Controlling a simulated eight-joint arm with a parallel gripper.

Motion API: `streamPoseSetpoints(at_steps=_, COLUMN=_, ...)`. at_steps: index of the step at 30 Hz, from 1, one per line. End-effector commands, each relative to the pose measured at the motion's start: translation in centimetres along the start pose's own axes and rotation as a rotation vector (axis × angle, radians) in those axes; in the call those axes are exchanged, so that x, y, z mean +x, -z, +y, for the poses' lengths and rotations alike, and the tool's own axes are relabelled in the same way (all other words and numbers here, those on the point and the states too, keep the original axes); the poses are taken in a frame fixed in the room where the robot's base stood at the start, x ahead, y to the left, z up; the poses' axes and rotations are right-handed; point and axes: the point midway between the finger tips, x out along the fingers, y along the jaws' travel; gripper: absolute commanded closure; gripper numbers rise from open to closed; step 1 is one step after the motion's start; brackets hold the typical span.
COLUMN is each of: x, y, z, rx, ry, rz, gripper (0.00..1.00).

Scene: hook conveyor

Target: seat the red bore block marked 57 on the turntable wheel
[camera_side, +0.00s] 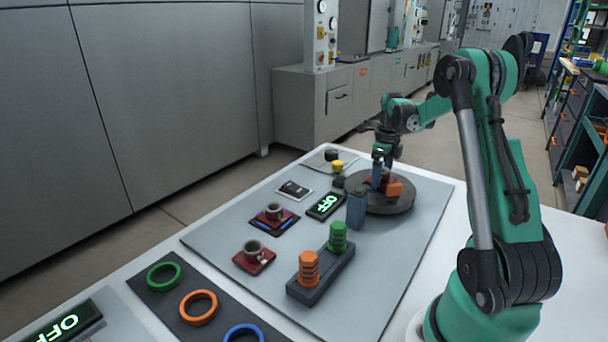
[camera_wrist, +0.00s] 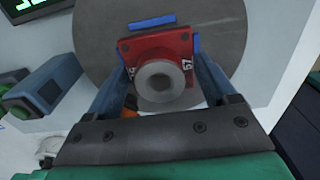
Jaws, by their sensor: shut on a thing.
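The red bore block marked 57 (camera_wrist: 183,48) has a grey round collar with a dark bore and faces the wrist camera. My gripper (camera_wrist: 160,66) is shut on it, with one blue-grey finger on each side. Behind the block in that view is the grey turntable wheel (camera_wrist: 100,45), with blue marks beside the block. In the side view my gripper (camera_side: 381,180) is low over the wheel (camera_side: 400,206), and the block is mostly hidden by the fingers. I cannot tell whether the block touches the wheel.
An orange block (camera_side: 395,189) sits on the wheel close to my gripper. A blue-grey post (camera_side: 356,209) stands just left of the wheel.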

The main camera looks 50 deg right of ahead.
Motion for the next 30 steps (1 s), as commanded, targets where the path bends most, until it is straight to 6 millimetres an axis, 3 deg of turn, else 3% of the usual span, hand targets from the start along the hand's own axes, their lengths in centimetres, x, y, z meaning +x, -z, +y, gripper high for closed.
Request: streamPoseSetpoints(at_steps=30, x=0.69, y=0.00, z=0.00, rx=0.000, ry=0.000, rz=0.000, gripper=0.95)
